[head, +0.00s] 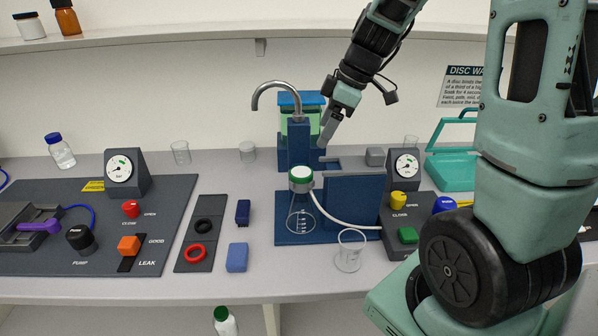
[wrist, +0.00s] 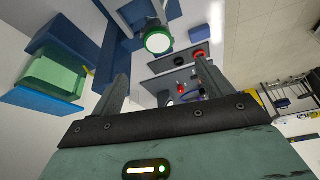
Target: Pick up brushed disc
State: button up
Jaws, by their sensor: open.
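No disc with a clearly brushed face can be made out in either view. A pale round face inside a green ring (head: 301,174) tops the holder on the blue rig in the head view. The same green-ringed face shows near the top of the wrist view (wrist: 158,41). I cannot tell whether it is the brushed disc. My gripper (head: 325,138) is above the blue rig, behind and to the right of that ring, and apart from it. In the wrist view my gripper (wrist: 162,65) is open, with nothing between its fingers.
The blue rig (head: 352,200) has a curved metal spout (head: 276,86) over it and a green tank (head: 302,118) behind. A clear beaker (head: 348,252) stands at front right. Black and red rings lie on a grey tray (head: 203,236) at left. Gauge panels flank the rig.

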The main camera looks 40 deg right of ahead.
jog(key=p, duration=0.1)
send_over(303, 172)
jog(key=s+d, duration=0.2)
jog(key=f, duration=0.6)
jog(key=shift+a+f, duration=0.25)
jog(key=shift+f, duration=0.05)
jog(key=shift+d+p+x, duration=0.1)
jog(key=shift+p+x, duration=0.35)
jog(key=shift+x, duration=0.8)
jog(key=shift+d+p+x, duration=0.15)
jog(key=shift+p+x, duration=0.3)
jog(key=shift+x, duration=0.85)
jog(key=c, duration=1.1)
